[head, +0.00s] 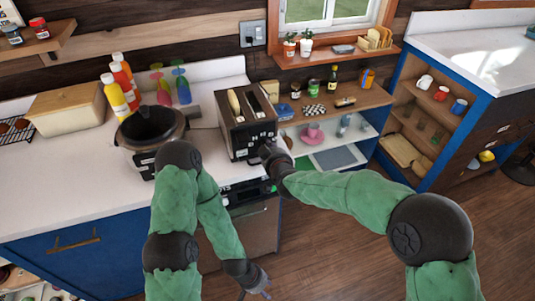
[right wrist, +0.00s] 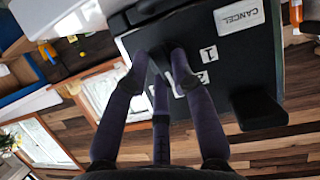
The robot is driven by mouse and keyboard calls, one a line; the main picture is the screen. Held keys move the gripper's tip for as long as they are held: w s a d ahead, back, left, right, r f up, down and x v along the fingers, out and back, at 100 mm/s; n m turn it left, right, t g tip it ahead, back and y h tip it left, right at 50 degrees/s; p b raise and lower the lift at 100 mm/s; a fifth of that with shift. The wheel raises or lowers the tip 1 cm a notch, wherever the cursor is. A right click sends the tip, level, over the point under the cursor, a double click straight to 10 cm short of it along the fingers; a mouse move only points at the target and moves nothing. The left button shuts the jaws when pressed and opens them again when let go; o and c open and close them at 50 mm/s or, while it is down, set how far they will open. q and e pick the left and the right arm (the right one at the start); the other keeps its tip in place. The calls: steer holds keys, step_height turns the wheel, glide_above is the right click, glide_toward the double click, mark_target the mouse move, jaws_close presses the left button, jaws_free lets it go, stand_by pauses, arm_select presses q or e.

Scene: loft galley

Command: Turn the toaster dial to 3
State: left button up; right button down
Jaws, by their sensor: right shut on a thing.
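The toaster (head: 236,135) is a dark box with bread in its top slots, on the front edge of the white counter. My right gripper (head: 270,152) is at its front face; in the right wrist view my gripper (right wrist: 163,65) is shut on the toaster dial (right wrist: 158,58), mostly hidden between the fingers. Beside the dial, the toaster face (right wrist: 230,60) shows the marks 1 and 2, a partly covered mark, and a CANCEL label (right wrist: 239,14). The dial's pointer direction cannot be made out. My left gripper (head: 256,290) hangs low before the cabinets, apparently open and empty.
A black-rimmed bin-like pot (head: 150,130) stands left of the toaster, with bottles (head: 117,98) behind it. A dark lever (right wrist: 258,108) juts from the toaster face near the fingers. Open shelves (head: 335,135) with cups and jars lie to the right. The wooden floor is clear.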

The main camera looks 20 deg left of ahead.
steer(key=shift+s+d+f+m+g+y+b, duration=0.1)
steer(key=shift+f+m+g+y+b, duration=0.2)
steer(key=shift+f+m+b, duration=0.45)
steer(key=shift+r, duration=0.3)
steer(key=c, duration=1.3)
jaws_free()
steer(key=shift+o, duration=1.3)
steer(key=shift+r, duration=0.1)
steer(key=shift+r, duration=0.15)
